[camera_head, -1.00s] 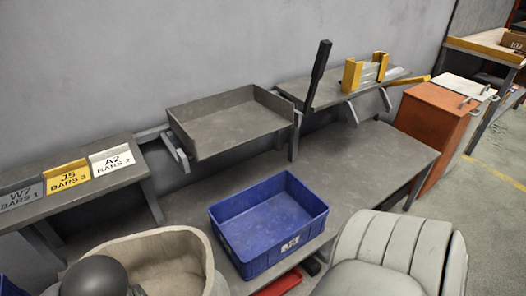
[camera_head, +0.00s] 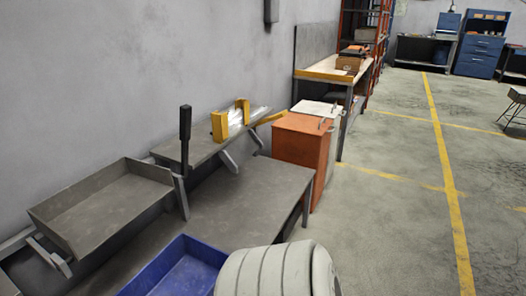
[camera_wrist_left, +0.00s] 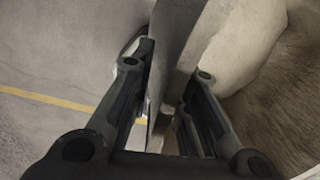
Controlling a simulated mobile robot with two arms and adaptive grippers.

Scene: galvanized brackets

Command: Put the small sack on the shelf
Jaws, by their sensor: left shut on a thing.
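In the left wrist view my left gripper (camera_wrist_left: 167,82) is shut on the beige wall of what looks like the small sack (camera_wrist_left: 243,45). The sack's pale, thick rim curves along the upper right, and its brown inside fills the right edge. Its base is out of view. In the head view neither gripper nor the sack shows. A grey wall shelf (camera_head: 208,149) holds a yellow-ended fixture. Left of it is a shallow grey metal tray shelf (camera_head: 100,212) with raised sides, which looks empty.
A grey workbench (camera_head: 262,195) runs below the shelves, with a blue bin (camera_head: 180,270) at its front. A dark upright handle (camera_head: 185,140) rises between the shelves. An orange cabinet (camera_head: 298,150) stands at the bench's far end. The floor to the right is open.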

